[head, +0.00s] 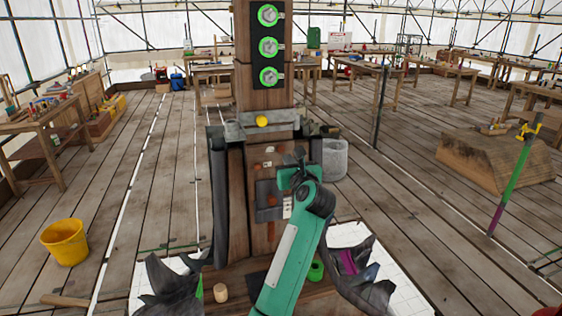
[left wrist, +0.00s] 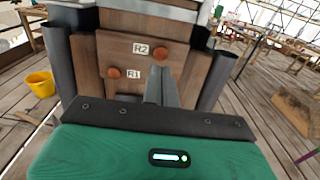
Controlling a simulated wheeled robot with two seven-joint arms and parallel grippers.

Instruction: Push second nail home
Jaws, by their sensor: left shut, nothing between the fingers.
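The wooden post (head: 240,205) stands upright at the centre of the head view. In the left wrist view two round orange nail heads show on its brown face. The nail by label R2 (left wrist: 160,53) is upper right, and the nail by label R1 (left wrist: 113,73) is lower left. My left gripper (head: 297,158) is shut and empty in front of the post. Its closed fingertips (left wrist: 164,70) point at the R2 nail, just below its head in the picture. I cannot tell whether they touch it. My right gripper is not in view.
A grey metal collar (head: 235,130) with a yellow knob (head: 262,121) crosses the post above my gripper. Dark curved pieces (head: 368,283) stand around the base. Plank floor is open on both sides.

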